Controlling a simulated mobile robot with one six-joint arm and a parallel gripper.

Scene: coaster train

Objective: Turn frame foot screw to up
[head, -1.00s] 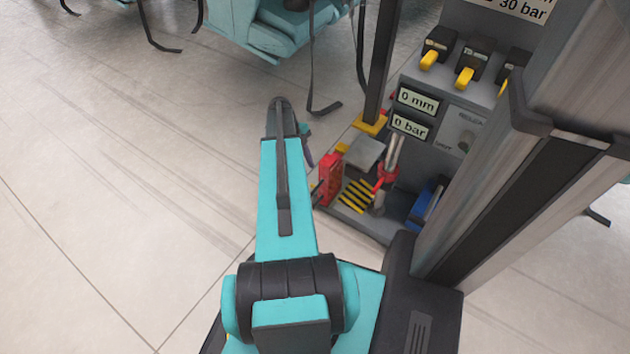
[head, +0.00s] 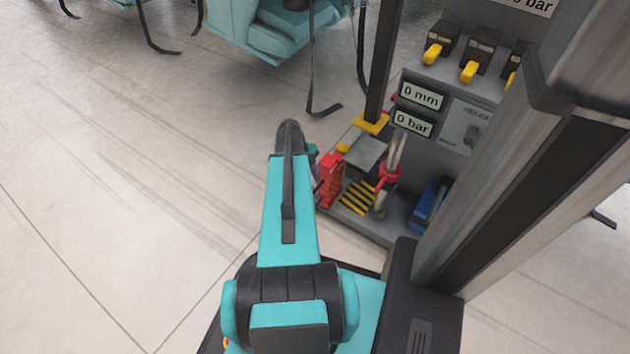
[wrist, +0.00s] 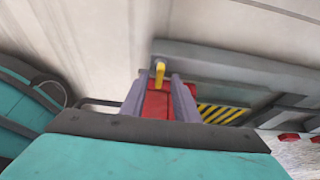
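I cannot tell for sure which part is the frame foot screw. A red block (head: 330,181) stands at the left edge of the grey stand's base in the head view. In the wrist view the red block (wrist: 156,104) lies in line with the gap between the two purple-grey fingers of my gripper (wrist: 156,78). A yellow lever-like piece (wrist: 159,72) sticks up just past the fingertips. The fingers are apart, with red showing between them; whether they touch it is unclear. In the head view my arm mostly hides the gripper, just left of the red block.
The base also bears a yellow-black striped patch (head: 358,198), a post with a red collar (head: 389,178) and a blue part (head: 430,205). Yellow-handled levers (head: 470,71) and displays reading 0 mm (head: 421,95) and 0 bar (head: 412,123) are above. The floor at left is clear.

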